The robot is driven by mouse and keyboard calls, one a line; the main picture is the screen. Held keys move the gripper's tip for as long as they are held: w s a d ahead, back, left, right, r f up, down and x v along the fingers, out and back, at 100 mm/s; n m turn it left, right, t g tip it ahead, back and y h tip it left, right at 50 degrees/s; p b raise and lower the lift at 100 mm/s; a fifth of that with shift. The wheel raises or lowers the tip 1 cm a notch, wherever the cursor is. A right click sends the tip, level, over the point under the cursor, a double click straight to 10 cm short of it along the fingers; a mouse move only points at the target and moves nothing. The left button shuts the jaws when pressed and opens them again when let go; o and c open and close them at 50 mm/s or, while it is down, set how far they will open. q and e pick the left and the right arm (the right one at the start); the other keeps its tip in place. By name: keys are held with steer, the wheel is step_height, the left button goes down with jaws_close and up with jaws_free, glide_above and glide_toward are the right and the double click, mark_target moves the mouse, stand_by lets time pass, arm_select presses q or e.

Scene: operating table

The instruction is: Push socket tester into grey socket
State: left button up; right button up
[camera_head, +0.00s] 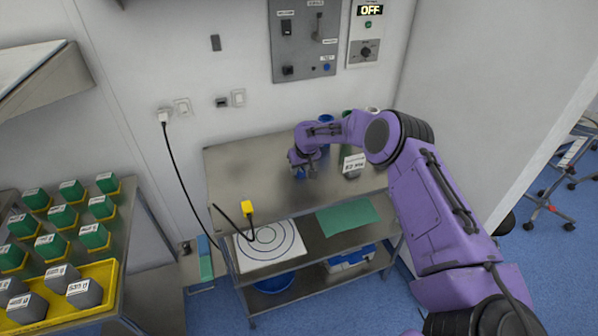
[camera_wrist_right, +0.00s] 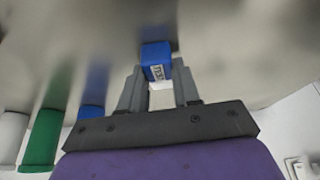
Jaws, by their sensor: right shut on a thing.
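My right gripper (camera_head: 304,168) is over the steel table, fingers pointing down. In the right wrist view its two fingers (camera_wrist_right: 160,88) are shut on a small blue block with a white label, which I take to be the socket tester (camera_wrist_right: 157,62). In the head view the tester (camera_head: 299,174) shows only as a bit of blue by the fingers; whether it touches the table is unclear. A small dark grey socket (camera_head: 222,102) is on the wall behind the table, left of and apart from the gripper. My left gripper is not in view.
A yellow block (camera_head: 247,207) with a black cable is at the table's front left, above a ringed white board (camera_head: 270,246). A black cable runs from a plugged white socket (camera_head: 163,116). A labelled container (camera_head: 353,165) and blue, green and white cylinders stand near my arm.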

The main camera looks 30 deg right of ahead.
mark_target(300, 170)
steer(key=shift+r, duration=0.35)
steer(key=r, duration=0.2)
steer(key=r+b, duration=0.1)
steer(key=shift+s+a+r, duration=0.1)
steer(key=shift+s+a, duration=0.1)
steer(key=shift+s, duration=0.05)
steer(key=s+a+r+b, duration=0.3)
steer(key=s+a+r, duration=0.2)
steer(key=s+r, duration=0.4)
steer(key=s, duration=0.3)
steer(key=shift+a, duration=0.4)
